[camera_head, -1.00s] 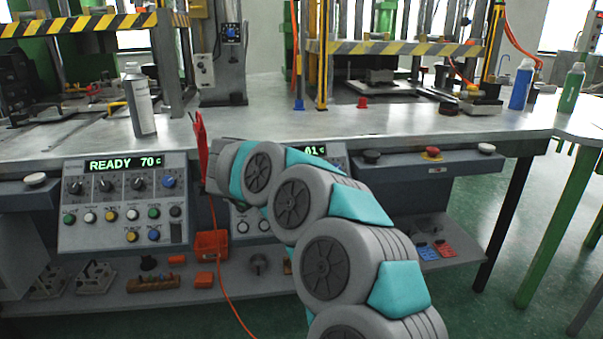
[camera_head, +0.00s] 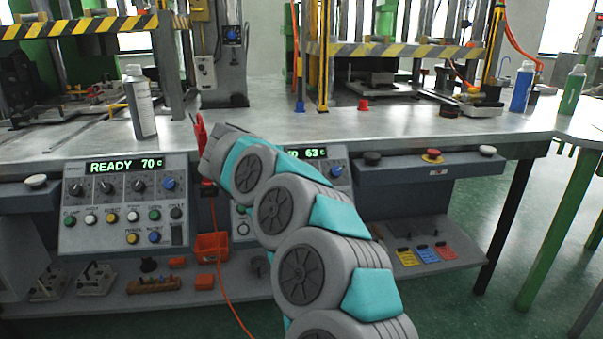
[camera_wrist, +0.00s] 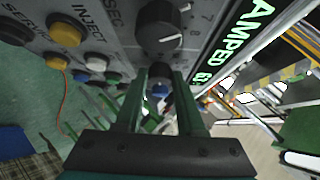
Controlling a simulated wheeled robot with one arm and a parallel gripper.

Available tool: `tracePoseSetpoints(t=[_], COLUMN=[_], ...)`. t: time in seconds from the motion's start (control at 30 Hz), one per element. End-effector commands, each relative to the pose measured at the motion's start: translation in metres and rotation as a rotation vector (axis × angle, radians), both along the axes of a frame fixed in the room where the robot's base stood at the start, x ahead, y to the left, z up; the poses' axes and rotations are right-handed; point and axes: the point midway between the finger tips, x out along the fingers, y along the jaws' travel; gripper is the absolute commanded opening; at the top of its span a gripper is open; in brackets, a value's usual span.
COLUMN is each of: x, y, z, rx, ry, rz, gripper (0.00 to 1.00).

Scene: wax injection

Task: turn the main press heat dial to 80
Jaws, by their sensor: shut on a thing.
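The press panel's display shows in the wrist view (camera_wrist: 232,40), where it reads "AMPED 63"; in the head view its right end (camera_head: 315,153) reads 63 c. A blue-faced dial (camera_wrist: 159,90) sits between the fingertips of my gripper (camera_wrist: 160,78), which is shut on it. A blue dial also shows on that panel beside my arm in the head view (camera_head: 337,169). My arm hides the gripper and most of this panel there. A black dial (camera_wrist: 159,24) with numbers around it is just above the fingertips in the wrist view.
A second panel (camera_head: 125,210) at left reads READY 70 c. Yellow (camera_wrist: 65,34) and other buttons lie near my fingers. A red thing with an orange cord (camera_head: 201,133) is by my arm. A grey bottle (camera_head: 140,103) stands on the bench (camera_head: 270,130). The lower shelf holds small parts.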

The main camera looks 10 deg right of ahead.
Motion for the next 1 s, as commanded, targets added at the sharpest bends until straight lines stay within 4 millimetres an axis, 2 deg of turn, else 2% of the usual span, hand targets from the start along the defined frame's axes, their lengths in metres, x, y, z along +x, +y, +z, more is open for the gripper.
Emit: tracePoseSetpoints(t=[0.03,0.07,0.3,0.67,1.0], x=[-0.001,-0.001,-0.001,-0.002,-0.026], y=[-0.003,-0.003,-0.002,0.002,0.032], z=[-0.003,-0.003,-0.001,0.001,0.024], rx=[0.001,0.001,0.000,0.001,0.001], ry=[0.006,0.006,0.003,0.001,0.001], rz=[-0.007,-0.007,-0.004,0.000,0.000], gripper=[0.00,0.40,0.67,0.68,0.68])
